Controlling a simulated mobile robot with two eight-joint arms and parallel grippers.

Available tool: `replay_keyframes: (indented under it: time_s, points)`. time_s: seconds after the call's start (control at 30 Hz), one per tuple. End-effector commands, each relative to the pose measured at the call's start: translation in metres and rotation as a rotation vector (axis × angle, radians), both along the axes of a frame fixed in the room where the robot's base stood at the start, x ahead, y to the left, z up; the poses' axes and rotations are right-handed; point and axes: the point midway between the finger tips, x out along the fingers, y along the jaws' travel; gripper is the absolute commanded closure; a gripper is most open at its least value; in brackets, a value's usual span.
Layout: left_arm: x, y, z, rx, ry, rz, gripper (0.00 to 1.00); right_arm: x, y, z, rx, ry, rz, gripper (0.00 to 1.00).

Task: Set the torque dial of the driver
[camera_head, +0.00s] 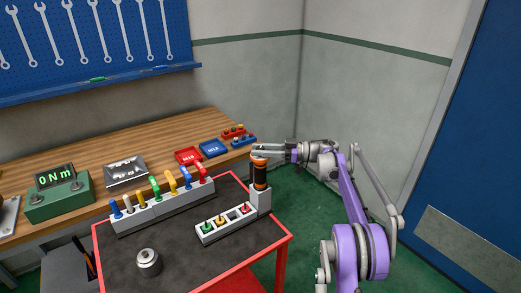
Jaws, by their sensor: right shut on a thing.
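The driver (260,176), black with orange bands, stands upright in a grey holder (261,200) at the back right corner of the red-edged cart. My right gripper (261,151) comes in from the right and is shut on the top of the driver, where the dial seems to be. The fingers hide most of that top, and the dial's marks are too small to read. A green box (59,196) on the bench has a display reading "0 N m". My left gripper is out of view.
The cart (191,265) carries a rack of colored-handled tools (160,205), a block with colored pieces (224,225) and a round metal part (149,262). The wooden bench (90,165) behind bears a red tray (188,156) and a blue tray (212,148). The cart's front middle is clear.

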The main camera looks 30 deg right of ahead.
Motion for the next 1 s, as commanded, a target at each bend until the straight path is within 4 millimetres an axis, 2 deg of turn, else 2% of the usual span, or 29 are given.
replay_keyframes:
  time_s: [0.2, 0.23, 0.4, 0.77, 1.0]
  points:
    - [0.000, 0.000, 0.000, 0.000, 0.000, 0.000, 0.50, 0.000, 0.001, 0.000, 0.001, 0.000, 0.000, 1.00]
    - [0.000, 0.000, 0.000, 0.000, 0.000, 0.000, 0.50, 0.000, 0.001, 0.000, 0.001, 0.000, 0.000, 0.61]
    - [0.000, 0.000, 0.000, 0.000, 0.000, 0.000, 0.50, 0.000, 0.001, 0.000, 0.001, 0.000, 0.000, 0.34]
    - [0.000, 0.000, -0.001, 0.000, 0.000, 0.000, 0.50, -0.003, -0.005, 0.000, 0.000, 0.000, -0.003, 0.34]
    - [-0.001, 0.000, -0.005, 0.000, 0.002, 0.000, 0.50, -0.026, -0.040, 0.000, 0.001, 0.001, -0.004, 0.34]
